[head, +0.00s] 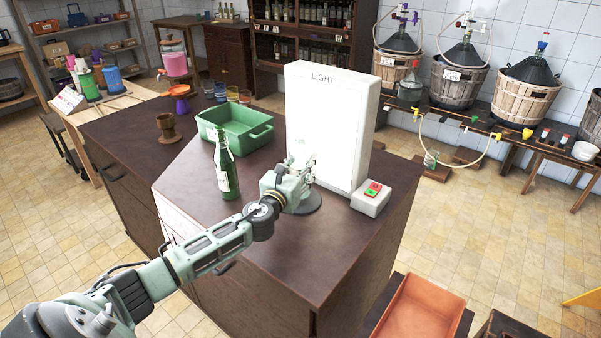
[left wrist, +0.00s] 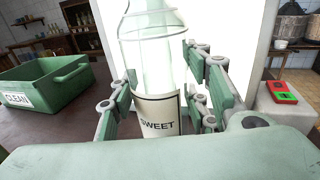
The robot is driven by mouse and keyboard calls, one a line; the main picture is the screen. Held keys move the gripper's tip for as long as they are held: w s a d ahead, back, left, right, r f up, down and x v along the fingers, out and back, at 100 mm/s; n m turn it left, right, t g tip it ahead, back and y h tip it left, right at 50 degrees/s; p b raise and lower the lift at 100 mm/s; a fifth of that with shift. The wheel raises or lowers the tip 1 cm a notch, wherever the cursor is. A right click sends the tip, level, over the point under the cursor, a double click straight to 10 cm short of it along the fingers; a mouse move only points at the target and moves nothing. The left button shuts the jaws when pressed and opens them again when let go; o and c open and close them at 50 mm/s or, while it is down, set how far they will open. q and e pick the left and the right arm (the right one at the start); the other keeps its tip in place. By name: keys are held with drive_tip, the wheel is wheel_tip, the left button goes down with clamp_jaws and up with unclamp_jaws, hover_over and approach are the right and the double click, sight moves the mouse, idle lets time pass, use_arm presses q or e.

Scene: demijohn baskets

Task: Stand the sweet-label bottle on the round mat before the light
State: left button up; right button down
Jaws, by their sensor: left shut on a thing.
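The sweet-label bottle (left wrist: 154,105) is clear glass with a white label reading SWEET, upright between the fingers of my left gripper (left wrist: 165,100) in the left wrist view. In the head view my left gripper (head: 302,172) is in front of the white box marked LIGHT (head: 325,120), and the bottle barely shows against it. The round mat (head: 313,205) is a dark disc on the counter, under my gripper and partly hidden by it. I cannot tell whether the bottle's base touches the mat. My right gripper is out of view.
A green bottle (head: 223,172) with a pale label stands left of my gripper. A green tub (head: 250,135), marked CLEAN, is behind it. A switch box (head: 371,197) with red and green buttons sits right of the light. The counter's front left is clear.

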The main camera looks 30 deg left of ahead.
use_arm(q)
drive_tip(key=shift+f, duration=0.85)
drive_tip(key=o, duration=1)
drive_tip(key=shift+f, duration=0.1)
drive_tip(key=o, duration=0.4)
drive_tip(key=shift+s+d+b, duration=0.2)
drive_tip(key=shift+s+d, duration=0.2)
drive_tip(key=shift+s, duration=1.55)
drive_tip(key=shift+s+d+b, duration=0.25)
drive_tip(key=shift+s+d, duration=0.1)
drive_tip(key=shift+s, duration=1.65)
drive_tip(key=shift+s+d+b, duration=0.2)
drive_tip(key=shift+s+d, duration=0.2)
drive_tip(key=shift+s, duration=1.55)
